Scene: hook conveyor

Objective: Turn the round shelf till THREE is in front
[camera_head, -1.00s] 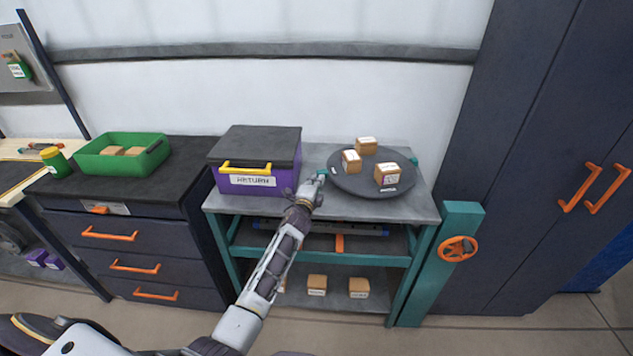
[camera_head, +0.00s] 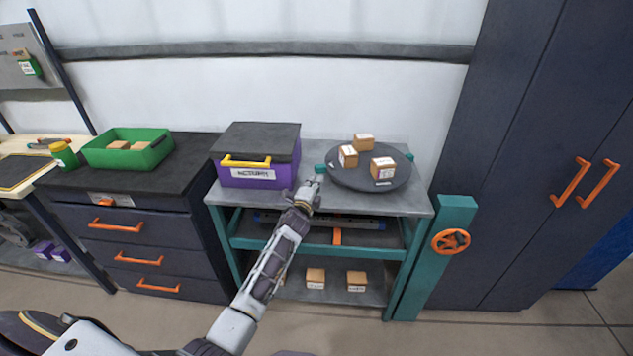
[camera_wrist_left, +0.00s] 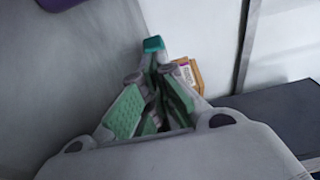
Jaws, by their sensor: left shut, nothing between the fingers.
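The round shelf (camera_head: 405,180) is a dark grey disc on the grey top of a teal-framed bench. It carries three small cardboard boxes: a back one (camera_head: 363,142), a left one (camera_head: 348,157) and a front-right one (camera_head: 383,168). Their labels are too small to read. A teal knob (camera_head: 320,168) shows at the disc's left edge and in the wrist view (camera_wrist_left: 153,44). My left gripper (camera_head: 315,182) is shut and empty just in front of the knob; contact cannot be told. Its green-padded fingers (camera_wrist_left: 155,90) show in the wrist view. My right gripper is out of view.
A purple box (camera_head: 232,178) with a dark lid and yellow handle stands left of the disc. A teal post with an orange handwheel (camera_head: 451,242) stands at the bench's right front. Tall dark cabinets (camera_head: 530,150) rise to the right. More cartons (camera_head: 316,278) sit on the lower shelf.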

